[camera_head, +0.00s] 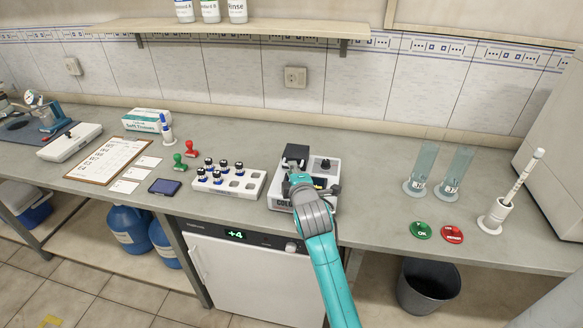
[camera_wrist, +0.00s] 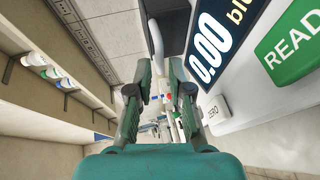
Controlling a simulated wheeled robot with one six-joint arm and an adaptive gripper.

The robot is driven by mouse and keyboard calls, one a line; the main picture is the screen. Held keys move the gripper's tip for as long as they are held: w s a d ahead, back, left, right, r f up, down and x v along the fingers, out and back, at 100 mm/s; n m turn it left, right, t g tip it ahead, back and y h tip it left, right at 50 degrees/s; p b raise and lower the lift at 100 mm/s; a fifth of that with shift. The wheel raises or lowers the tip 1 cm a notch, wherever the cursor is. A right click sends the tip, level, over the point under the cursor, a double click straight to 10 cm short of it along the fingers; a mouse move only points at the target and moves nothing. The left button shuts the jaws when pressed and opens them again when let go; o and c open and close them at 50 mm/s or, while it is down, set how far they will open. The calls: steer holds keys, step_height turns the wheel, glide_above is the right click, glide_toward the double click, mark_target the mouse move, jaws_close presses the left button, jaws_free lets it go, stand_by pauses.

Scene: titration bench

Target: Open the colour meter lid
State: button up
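The colour meter (camera_head: 283,204) is a white box on the bench, right of the vial rack.
A white rack (camera_head: 250,186) of dark-capped vials stands close left of the meter. Two glass cylinders (camera_head: 424,165) (camera_head: 456,170) stand to the right, with green (camera_head: 421,230) and red (camera_head: 452,234) discs in front. A shelf (camera_head: 240,29) with bottles hangs above.

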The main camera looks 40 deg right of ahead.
steer(key=shift+x, duration=1.3)
steer(key=shift+c, duration=0.2)
jaws_close()
steer(key=shift+r, duration=0.1)
